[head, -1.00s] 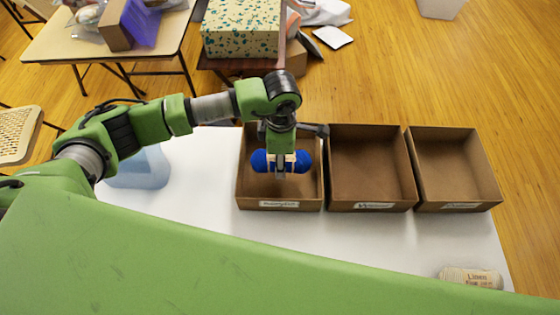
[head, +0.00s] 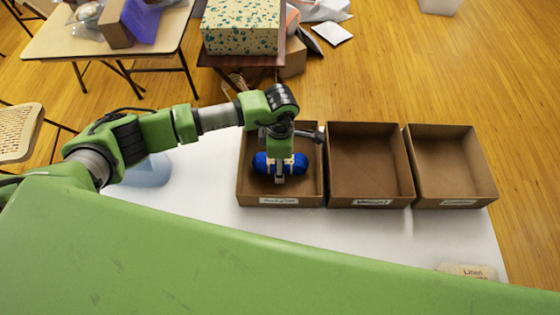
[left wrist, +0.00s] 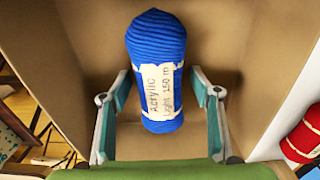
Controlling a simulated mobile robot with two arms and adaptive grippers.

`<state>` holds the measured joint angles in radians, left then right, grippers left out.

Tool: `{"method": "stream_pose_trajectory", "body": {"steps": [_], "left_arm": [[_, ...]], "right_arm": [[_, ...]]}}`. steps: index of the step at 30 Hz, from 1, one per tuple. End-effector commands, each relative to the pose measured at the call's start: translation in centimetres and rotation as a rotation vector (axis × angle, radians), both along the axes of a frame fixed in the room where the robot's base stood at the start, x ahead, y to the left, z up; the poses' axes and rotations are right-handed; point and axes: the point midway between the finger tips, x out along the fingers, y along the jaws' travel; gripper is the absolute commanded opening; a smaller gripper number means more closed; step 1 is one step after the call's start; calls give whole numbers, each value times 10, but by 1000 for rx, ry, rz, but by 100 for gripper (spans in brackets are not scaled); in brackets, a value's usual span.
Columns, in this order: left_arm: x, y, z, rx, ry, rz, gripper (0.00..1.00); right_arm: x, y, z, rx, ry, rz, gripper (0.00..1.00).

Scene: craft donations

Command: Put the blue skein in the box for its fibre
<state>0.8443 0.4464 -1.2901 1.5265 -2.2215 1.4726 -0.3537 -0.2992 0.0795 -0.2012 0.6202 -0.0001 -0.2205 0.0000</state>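The blue skein (head: 301,163) lies crosswise inside the left cardboard box (head: 242,182). Its pale band reads "Acrylic Light 150 m" in the left wrist view (left wrist: 155,40). My left gripper (head: 279,178) points down into that box, with one finger on each side of the skein. I cannot tell whether the skein touches the box floor. The middle box (head: 370,170) and right box (head: 455,165) are empty. The box labels are too blurred to read surely. My right gripper is out of view.
A beige skein labelled "Linen" (head: 467,271) lies at the white table's (head: 350,228) near right edge. A red skein (left wrist: 303,138) shows beside the box in the left wrist view. A translucent blue container (head: 148,171) stands left. My green arm hides much of the foreground.

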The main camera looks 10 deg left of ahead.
Motion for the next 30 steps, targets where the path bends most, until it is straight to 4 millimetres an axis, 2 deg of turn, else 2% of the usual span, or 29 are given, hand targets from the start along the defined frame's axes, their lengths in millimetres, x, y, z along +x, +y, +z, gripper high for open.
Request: {"method": "stream_pose_trajectory", "body": {"steps": [9, 11, 24, 30], "left_arm": [[0, 0, 5, 0, 0, 1, 57], [1, 0, 10, -2, -2, 0, 57], [0, 0, 98, 0, -4, -1, 57], [-1, 0, 119, 1, -1, 0, 57]], "right_arm": [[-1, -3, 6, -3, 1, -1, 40], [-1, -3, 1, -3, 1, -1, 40], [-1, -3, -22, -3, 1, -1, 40], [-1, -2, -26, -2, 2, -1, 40]]}}
